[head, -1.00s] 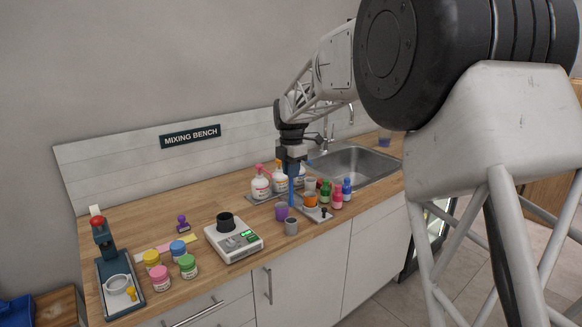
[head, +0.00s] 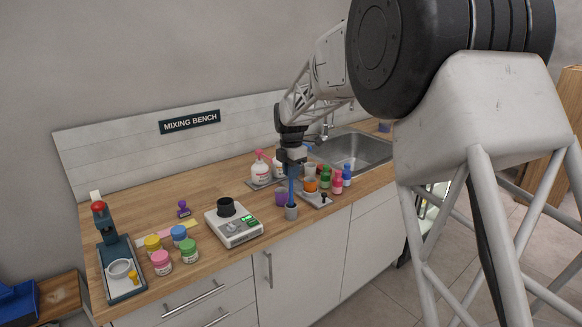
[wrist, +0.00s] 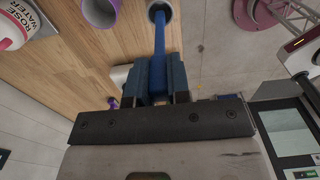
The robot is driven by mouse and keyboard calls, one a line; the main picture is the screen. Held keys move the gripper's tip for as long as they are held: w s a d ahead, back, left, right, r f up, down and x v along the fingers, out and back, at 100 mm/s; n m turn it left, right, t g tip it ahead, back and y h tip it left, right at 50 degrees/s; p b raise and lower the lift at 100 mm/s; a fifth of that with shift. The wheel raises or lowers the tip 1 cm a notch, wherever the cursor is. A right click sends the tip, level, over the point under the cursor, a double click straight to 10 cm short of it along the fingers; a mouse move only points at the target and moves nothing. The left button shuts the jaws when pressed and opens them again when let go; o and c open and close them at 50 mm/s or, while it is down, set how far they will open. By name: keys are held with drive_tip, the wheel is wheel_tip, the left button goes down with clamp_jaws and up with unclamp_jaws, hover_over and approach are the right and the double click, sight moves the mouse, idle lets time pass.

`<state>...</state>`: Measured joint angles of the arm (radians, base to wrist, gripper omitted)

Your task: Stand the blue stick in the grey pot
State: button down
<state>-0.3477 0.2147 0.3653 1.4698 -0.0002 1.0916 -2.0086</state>
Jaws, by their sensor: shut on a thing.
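The blue stick (head: 291,191) is upright in the head view, and its upper part is between my gripper's jaws. My gripper (head: 291,170) is shut on it and points down over the front of the counter. The grey pot (head: 291,212) stands directly below, near the counter's front edge. In the wrist view the stick (wrist: 160,45) runs from my gripper (wrist: 160,85) to the mouth of the grey pot (wrist: 168,5). Its lower end appears to be inside the rim; how deep it sits is hidden.
A purple cup (head: 281,198) stands close left of the pot. An orange cup (head: 311,185) and small colored bottles (head: 337,184) are to the right. White pump bottles (head: 260,170) stand behind. A scale (head: 234,228) is on the left; wood between is clear.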

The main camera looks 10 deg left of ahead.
drive_tip(key=shift+f, duration=1.55)
drive_tip(key=c, duration=1)
unclamp_jaws()
drive_tip(key=shift+r, duration=3.9)
